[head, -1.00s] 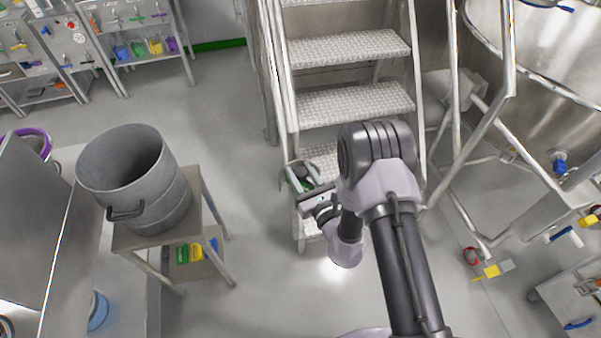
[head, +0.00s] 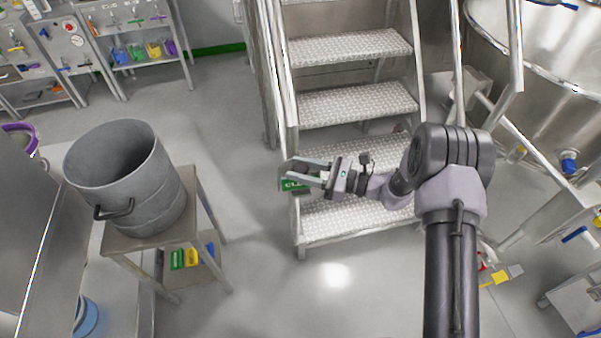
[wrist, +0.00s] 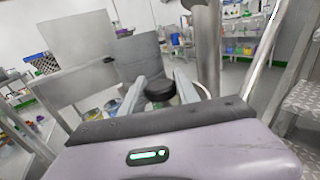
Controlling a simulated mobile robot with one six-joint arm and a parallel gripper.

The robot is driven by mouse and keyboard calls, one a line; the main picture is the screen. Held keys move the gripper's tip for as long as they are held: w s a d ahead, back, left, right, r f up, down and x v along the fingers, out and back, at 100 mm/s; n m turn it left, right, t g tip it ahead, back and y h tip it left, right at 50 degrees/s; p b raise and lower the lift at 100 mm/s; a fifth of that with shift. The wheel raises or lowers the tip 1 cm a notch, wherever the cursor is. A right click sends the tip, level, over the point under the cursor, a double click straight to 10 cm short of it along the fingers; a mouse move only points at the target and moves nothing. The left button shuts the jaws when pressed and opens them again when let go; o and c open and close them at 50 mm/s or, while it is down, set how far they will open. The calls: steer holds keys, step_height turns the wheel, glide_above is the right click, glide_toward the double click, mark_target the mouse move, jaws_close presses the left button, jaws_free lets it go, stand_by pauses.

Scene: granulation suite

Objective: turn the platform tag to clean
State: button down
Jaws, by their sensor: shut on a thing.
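The platform tag (head: 292,185) hangs at the left post of the platform stairs in the head view. Its face toward the head camera is green with white letters, partly hidden by my fingers; the letters "CLE" show. My gripper (head: 308,171) reaches it from the right, with its fingers at the tag. In the wrist view my gripper (wrist: 159,91) has a dark round knob-like piece between its fingertips, in front of a grey plate. The gripper is shut on the tag; the exact hold is partly hidden.
The metal stairs (head: 355,104) rise behind my gripper. A grey drum (head: 125,185) stands on a small steel table at left. A steel vessel (head: 550,60) is at right. The floor between drum and stairs is clear.

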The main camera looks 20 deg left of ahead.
steer(key=shift+r+n+g+b, duration=0.1)
steer(key=shift+n+g+b, duration=0.25)
steer(key=shift+g, duration=0.25)
steer(key=c, duration=0.9)
jaws_free()
steer(key=shift+a, duration=0.15)
steer(key=shift+d, duration=0.2)
steer(key=w+d+p, duration=0.1)
steer(key=d+p, duration=0.3)
steer(key=d, duration=1.3)
steer(key=shift+w, duration=0.3)
